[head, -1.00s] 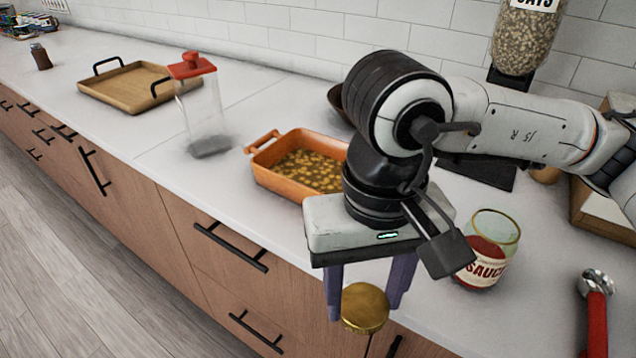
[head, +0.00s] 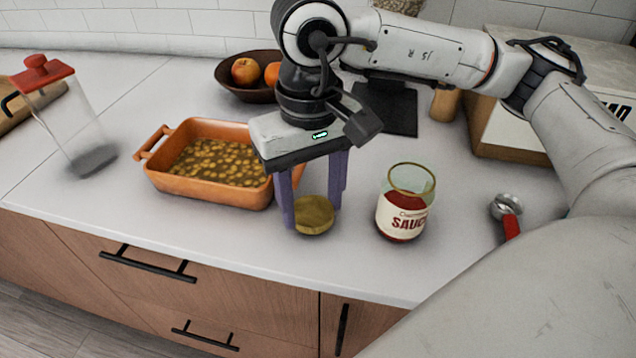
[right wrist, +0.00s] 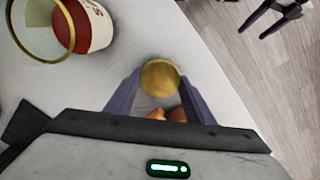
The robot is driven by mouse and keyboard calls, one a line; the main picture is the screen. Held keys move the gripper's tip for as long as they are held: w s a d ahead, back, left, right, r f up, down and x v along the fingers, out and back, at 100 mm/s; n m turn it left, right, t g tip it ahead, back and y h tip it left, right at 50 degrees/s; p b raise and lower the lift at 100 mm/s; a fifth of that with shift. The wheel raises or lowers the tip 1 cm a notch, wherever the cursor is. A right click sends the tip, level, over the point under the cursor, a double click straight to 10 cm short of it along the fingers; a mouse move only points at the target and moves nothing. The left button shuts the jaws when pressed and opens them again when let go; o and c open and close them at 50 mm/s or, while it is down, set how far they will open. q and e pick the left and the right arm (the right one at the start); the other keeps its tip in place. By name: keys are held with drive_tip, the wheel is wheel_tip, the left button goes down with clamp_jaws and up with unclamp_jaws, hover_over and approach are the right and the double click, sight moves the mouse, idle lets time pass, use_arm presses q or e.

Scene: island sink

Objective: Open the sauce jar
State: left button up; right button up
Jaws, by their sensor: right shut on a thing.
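The sauce jar (head: 404,205) stands upright and uncovered on the white counter, with red sauce and a "SAUCE" label. Its open rim and label also show at the upper left of the right wrist view (right wrist: 92,28). My right gripper (head: 313,210) is shut on the round gold lid (head: 314,215), to the left of the jar and apart from it. The lid also shows between the fingertips in the right wrist view (right wrist: 160,78). I cannot tell if it touches the counter. My left gripper (right wrist: 262,22) shows only in the right wrist view's top right corner, open and empty.
An orange baking dish (head: 190,193) is just left of my right gripper. A fruit bowl (head: 232,84) is behind. A clear red-lidded container (head: 75,125) stands at left. A red-handled tool (head: 510,222) lies right of the jar. The counter's front edge (head: 225,250) is near.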

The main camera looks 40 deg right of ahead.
drive_tip(key=d, duration=0.1)
drive_tip(key=w+d, duration=0.2)
drive_tip(key=shift+w+d+f+p, duration=0.1)
drive_tip(key=shift+w+f+p, duration=0.15)
drive_tip(key=shift+f+p, duration=0.1)
drive_tip(key=shift+f+b, duration=0.35)
drive_tip(key=shift+f, duration=0.35)
drive_tip(key=o, duration=1.2)
drive_tip(key=shift+r, duration=0.1)
wheel_tip(320, 180, up, 12)
drive_tip(key=shift+r+p, duration=0.2)
drive_tip(key=shift+p, duration=0.35)
